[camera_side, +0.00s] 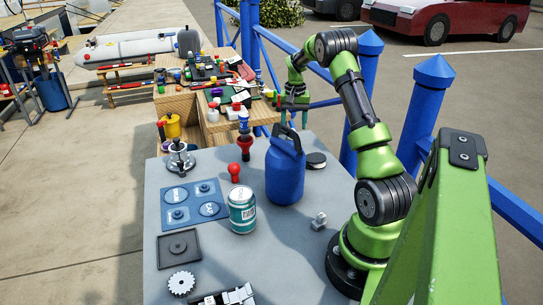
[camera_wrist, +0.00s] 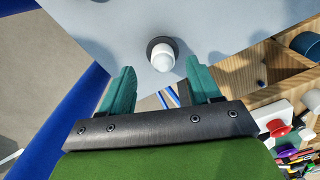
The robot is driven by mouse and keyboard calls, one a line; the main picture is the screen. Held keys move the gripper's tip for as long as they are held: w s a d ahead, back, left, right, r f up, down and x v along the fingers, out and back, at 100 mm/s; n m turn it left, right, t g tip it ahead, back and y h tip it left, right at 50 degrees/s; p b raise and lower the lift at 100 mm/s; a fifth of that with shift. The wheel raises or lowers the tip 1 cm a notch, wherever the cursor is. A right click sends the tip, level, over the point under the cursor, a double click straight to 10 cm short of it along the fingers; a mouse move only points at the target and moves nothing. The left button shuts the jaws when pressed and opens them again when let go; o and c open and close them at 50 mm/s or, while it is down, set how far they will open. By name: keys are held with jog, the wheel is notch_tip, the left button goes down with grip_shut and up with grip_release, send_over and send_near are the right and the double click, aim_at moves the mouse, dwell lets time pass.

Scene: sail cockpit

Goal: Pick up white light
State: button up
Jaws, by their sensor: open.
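The white light (camera_wrist: 163,56) shows in the wrist view as a rounded white piece with a dark round base, on the grey table. In the side view, a dark disc with a pale edge (camera_side: 316,160) near the table's right edge, beside the blue jug, may be this light; I cannot tell for sure. My gripper (camera_wrist: 160,66) is open, with its two teal fingers apart and nothing between them that they touch. The light appears between and just beyond the fingertips in the wrist view. In the side view my gripper (camera_side: 291,101) is over the far end of the table.
A tall blue jug (camera_side: 286,172) stands on the table (camera_side: 215,250), with a teal can (camera_side: 242,212) and a red knob-like piece (camera_side: 234,173) to its left. Wooden crates (camera_side: 222,130) adjoin the far edge. Blue railing posts (camera_side: 425,110) stand at right.

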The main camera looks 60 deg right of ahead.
jog(key=shift+w+f, duration=0.2)
jog(key=shift+f, duration=2.85)
jog(key=shift+c, duration=0.3)
jog(key=c, duration=0.8)
jog(key=shift+o, duration=0.2)
jog(key=shift+r, duration=0.15)
